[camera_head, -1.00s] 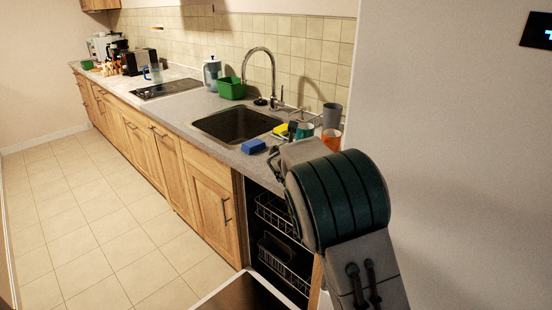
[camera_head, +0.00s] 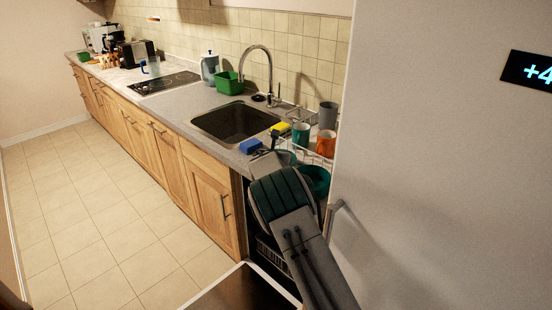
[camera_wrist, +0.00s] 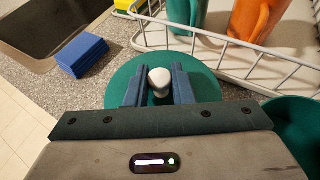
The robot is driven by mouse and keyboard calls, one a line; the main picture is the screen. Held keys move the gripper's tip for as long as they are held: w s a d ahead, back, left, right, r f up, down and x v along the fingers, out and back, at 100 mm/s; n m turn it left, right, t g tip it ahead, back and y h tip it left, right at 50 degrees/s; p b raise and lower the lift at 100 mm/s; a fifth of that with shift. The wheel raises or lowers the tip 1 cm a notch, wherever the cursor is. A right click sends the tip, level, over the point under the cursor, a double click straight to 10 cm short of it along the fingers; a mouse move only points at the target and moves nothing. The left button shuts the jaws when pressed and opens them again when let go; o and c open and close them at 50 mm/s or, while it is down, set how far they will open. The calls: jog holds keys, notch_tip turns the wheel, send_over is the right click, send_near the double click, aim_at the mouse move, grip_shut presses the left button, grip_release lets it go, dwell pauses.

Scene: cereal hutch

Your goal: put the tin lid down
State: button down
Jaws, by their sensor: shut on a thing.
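The tin lid is a round green disc with a white knob; in the wrist view the lid (camera_wrist: 122,84) lies between and beyond my fingers. My gripper (camera_wrist: 160,84) is shut on the white knob (camera_wrist: 160,78). The lid is over the grey speckled counter (camera_wrist: 101,86), close to the wire rack; I cannot tell whether it touches the counter. In the head view my arm hides most of the gripper and lid. A green rounded vessel (camera_head: 317,177) sits to the right of my wrist, and part of it shows in the wrist view (camera_wrist: 296,118).
A blue block (camera_wrist: 82,57) lies on the counter left of the lid, beside the sink (camera_head: 238,122). A white wire rack (camera_wrist: 222,66) with a green mug (camera_wrist: 187,17) and an orange mug (camera_wrist: 256,18) stands beyond it. A yellow sponge (camera_head: 280,128) lies near the rack.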

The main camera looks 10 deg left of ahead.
jog(key=shift+w+a+f, duration=0.3)
jog(key=shift+a, duration=0.05)
jog(key=shift+f, duration=2.05)
jog(key=shift+f, duration=0.1)
jog(key=shift+f, duration=0.15)
jog(key=c, duration=1.3)
grip_release()
jog(key=shift+o, duration=0.2)
jog(key=shift+r, duration=0.2)
